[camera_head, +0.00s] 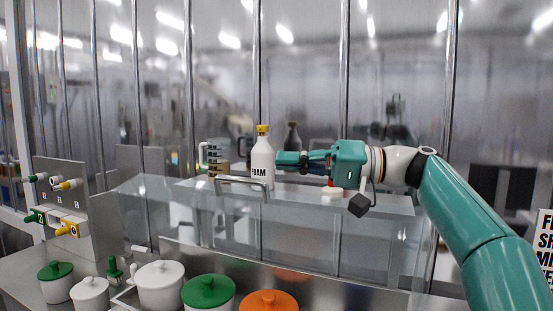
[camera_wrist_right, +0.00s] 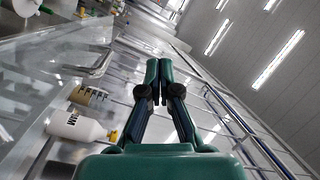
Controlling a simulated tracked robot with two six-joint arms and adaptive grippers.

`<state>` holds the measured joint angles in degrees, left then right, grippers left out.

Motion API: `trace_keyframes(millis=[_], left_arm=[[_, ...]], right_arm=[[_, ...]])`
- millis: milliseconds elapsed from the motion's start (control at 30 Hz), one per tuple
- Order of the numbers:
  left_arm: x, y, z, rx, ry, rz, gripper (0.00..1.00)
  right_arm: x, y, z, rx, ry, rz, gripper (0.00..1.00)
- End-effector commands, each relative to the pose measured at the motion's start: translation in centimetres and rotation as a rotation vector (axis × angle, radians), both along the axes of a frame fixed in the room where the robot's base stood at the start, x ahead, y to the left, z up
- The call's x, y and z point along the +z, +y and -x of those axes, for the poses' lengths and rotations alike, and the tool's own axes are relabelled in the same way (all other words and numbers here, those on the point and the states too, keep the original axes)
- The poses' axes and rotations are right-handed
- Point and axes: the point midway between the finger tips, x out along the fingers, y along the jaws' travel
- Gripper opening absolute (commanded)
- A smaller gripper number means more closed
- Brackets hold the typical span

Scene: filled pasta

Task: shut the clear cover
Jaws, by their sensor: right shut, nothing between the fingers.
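The clear cover (camera_head: 330,240) is a see-through panel in the middle of the head view, with a metal bar handle (camera_head: 243,181) near its upper edge. The handle also shows in the right wrist view (camera_wrist_right: 98,66). I cannot tell how far the cover stands open. My right gripper (camera_head: 281,160) is shut and empty, pointing left at a height above the handle, apart from it. Its closed fingers show in the right wrist view (camera_wrist_right: 160,68). My left gripper is not in view.
A white FOAM bottle (camera_head: 261,165) with a yellow cap stands near my right fingertips; a beaker (camera_head: 217,158) is left of it. Lidded pots, white, green (camera_head: 208,292) and orange (camera_head: 269,303), line the front. A valve panel (camera_head: 60,205) stands at left.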

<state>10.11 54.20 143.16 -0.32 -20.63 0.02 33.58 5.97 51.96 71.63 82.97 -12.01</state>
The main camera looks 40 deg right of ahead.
Motion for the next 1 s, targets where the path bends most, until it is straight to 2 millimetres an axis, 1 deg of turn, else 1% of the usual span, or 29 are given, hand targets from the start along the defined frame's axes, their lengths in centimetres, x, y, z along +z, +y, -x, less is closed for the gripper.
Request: trace_keyframes(millis=[33,67,100,200,300,433,567,667,933,967,1000], left_arm=[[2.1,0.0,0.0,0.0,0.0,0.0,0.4],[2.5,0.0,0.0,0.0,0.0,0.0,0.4],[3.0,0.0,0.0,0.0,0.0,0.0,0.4],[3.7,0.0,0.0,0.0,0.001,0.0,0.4],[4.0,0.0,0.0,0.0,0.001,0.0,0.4],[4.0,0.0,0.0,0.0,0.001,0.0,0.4],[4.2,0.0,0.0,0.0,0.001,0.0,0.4],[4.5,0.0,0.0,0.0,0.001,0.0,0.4],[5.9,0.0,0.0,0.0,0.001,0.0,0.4],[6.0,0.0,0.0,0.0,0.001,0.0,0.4],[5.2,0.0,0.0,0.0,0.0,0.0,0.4]], right_arm=[[0.5,-3.2,-0.5,-0.032,0.012,-0.01,0.0],[0.2,-4.8,-0.7,-0.056,0.023,-0.019,0.0],[-0.4,-6.8,-1.0,-0.091,0.036,-0.03,0.0],[-2.3,-10.6,-1.4,-0.159,0.082,-0.051,0.0],[-3.3,-12.3,-1.3,-0.192,0.105,-0.062,0.0],[-3.4,-12.4,-1.6,-0.202,0.109,-0.062,0.0],[-3.4,-11.4,-3.0,-0.199,0.108,-0.063,0.0],[-3.4,-10.5,-4.5,-0.196,0.109,-0.062,0.0],[-3.4,-7.5,-9.7,-0.196,0.11,-0.063,0.0],[-3.5,-7.1,-10.1,-0.197,0.11,-0.062,0.0],[-4.1,-6.8,-9.6,-0.2,0.109,-0.062,0.0]])
